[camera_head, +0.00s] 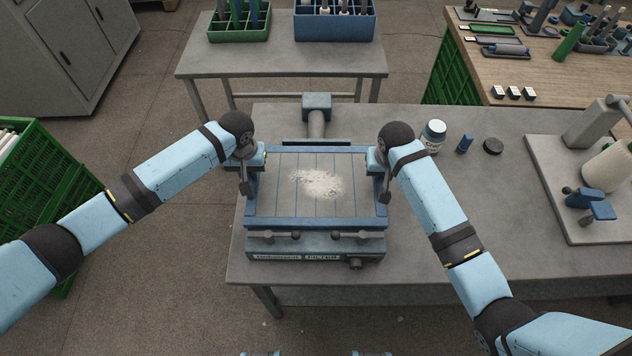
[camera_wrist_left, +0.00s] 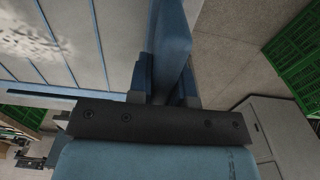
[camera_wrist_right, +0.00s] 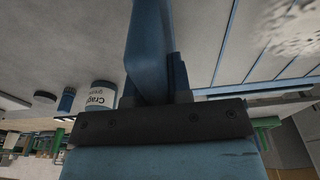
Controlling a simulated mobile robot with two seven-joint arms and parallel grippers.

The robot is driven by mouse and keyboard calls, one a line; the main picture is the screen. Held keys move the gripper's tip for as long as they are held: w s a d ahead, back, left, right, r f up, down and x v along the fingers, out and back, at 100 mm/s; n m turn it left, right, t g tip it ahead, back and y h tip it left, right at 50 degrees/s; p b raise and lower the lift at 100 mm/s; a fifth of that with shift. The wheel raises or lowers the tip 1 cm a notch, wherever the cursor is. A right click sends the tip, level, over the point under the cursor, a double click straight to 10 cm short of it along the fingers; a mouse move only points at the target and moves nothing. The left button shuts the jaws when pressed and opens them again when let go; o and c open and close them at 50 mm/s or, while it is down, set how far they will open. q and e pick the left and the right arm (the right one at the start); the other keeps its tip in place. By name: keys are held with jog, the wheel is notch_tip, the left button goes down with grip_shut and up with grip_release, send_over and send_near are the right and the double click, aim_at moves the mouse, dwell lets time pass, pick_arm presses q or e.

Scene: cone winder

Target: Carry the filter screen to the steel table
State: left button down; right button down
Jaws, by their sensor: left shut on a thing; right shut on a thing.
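The filter screen (camera_head: 285,205) is a blue rectangular frame with thin blue bars and a patch of white fluff in its middle. It sits at the filter unit (camera_head: 318,250) on the grey table; I cannot tell whether it is touching or just above it. My left gripper (camera_head: 249,172) is shut on its left side, and that grip shows in the left wrist view (camera_wrist_left: 165,85). My right gripper (camera_head: 383,174) is shut on its right side, also seen in the right wrist view (camera_wrist_right: 155,85). A second grey table (camera_head: 285,62) stands behind.
The back table carries a green crate (camera_head: 240,32) and a blue crate (camera_head: 335,27); its front part is bare. A labelled jar (camera_head: 433,135), a blue piece and a dark disc lie right of the screen. A winder (camera_head: 600,160) stands far right. Green crates (camera_head: 70,190) are at left.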

pick_arm(q)
jog(key=shift+r, duration=0.1)
pick_arm(e)
jog(key=shift+r, duration=0.15)
